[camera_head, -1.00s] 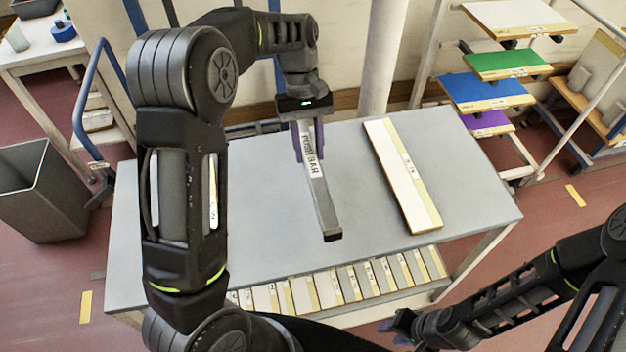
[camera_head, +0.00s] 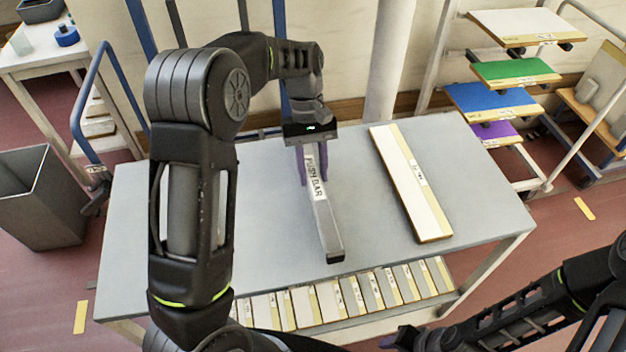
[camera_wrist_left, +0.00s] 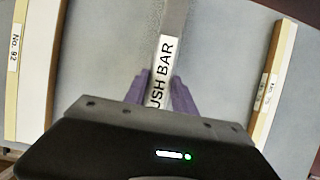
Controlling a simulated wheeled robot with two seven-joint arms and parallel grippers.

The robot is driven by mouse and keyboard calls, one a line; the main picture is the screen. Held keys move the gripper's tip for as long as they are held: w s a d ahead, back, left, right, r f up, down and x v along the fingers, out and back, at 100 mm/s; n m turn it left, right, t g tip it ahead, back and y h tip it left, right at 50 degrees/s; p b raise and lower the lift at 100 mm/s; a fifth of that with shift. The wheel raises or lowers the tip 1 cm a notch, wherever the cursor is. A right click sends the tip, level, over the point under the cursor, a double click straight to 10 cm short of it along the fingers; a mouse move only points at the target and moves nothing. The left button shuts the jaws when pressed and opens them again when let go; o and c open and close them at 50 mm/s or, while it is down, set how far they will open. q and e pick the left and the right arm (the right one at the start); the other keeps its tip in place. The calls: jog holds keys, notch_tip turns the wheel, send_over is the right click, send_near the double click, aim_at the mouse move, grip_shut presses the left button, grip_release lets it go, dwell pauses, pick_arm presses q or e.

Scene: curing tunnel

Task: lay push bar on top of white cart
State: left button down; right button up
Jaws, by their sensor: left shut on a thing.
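The push bar (camera_head: 327,228) is a long grey bar with a white "PUSH BAR" label and a dark end. My left gripper (camera_head: 316,180) is shut on it near its far end, with a purple finger on each side. The bar is over the grey table; I cannot tell whether it touches the top. In the left wrist view the bar (camera_wrist_left: 172,22) runs up between the gripper's fingers (camera_wrist_left: 160,84). A white-topped cart or stand (camera_head: 82,52) is at the upper left. My right gripper (camera_head: 390,340) is low at the bottom edge, its fingers mostly hidden.
The grey table (camera_head: 260,230) holds a cream board (camera_head: 402,180) right of the bar. Several boards stand on its lower shelf (camera_head: 440,304). A grey bin (camera_head: 42,200) and blue handle (camera_head: 88,90) are left. A rack with coloured boards (camera_head: 510,72) is at right.

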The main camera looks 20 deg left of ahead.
aim_at(312, 171)
pick_arm(q)
jog(key=shift+f, duration=1.7)
jog(key=c, duration=1)
grip_release()
jog(key=shift+f, duration=0.1)
jog(key=shift+c, duration=0.2)
jog(key=shift+w+a+r, duration=0.1)
jog(key=shift+w+r, duration=0.05)
jog(key=shift+r, duration=0.25)
jog(key=p+v, duration=0.1)
jog(key=v, duration=0.3)
jog(key=shift+r, duration=0.3)
jog(key=shift+p+v, duration=0.95)
jog(key=shift+p, duration=0.3)
jog(key=shift+a+r+p, duration=0.1)
jog(key=shift+r+p, duration=0.1)
jog(key=shift+p, duration=0.1)
